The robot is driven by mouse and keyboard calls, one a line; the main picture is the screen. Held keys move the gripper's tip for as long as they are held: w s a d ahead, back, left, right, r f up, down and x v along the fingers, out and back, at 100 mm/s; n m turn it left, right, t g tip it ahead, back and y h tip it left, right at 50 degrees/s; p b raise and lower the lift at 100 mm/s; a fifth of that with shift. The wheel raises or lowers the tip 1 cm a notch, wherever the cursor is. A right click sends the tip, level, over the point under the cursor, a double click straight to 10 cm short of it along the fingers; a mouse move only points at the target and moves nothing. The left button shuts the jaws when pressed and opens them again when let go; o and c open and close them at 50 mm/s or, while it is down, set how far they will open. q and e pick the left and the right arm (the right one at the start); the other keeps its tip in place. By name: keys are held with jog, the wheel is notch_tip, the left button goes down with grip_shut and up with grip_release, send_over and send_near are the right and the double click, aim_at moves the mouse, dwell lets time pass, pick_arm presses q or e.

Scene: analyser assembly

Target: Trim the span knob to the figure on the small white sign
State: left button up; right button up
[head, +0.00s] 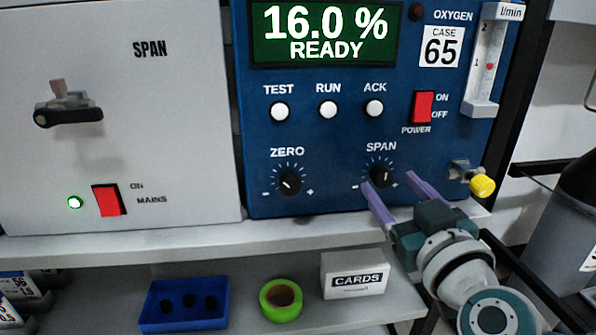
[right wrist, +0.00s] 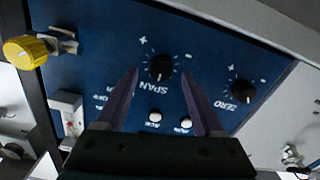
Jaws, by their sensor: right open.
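The black span knob (head: 379,180) sits low on the blue analyser front, under the word SPAN, with tick marks around it. My right gripper (head: 388,182) is open, its purple fingers reaching toward the knob. In the right wrist view the span knob (right wrist: 160,67) shows upside down between the open fingertips (right wrist: 159,74); I cannot tell whether they touch it. The display (head: 325,33) reads 16.0 % READY. A small white sign (head: 441,46) on the analyser reads CASE 65. My left gripper is out of view.
The zero knob (head: 289,182) is left of the span knob, and a yellow knob (head: 482,186) is to its right. Above are white buttons (head: 328,110) and a red power switch (head: 423,106). A blue tray (head: 184,322), green tape roll (head: 281,300) and cards box (head: 354,276) occupy the lower shelf.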

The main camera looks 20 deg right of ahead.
jog(key=shift+x, duration=1.05)
jog(key=shift+c, duration=0.2)
jog(key=shift+a, duration=0.1)
grip_shut()
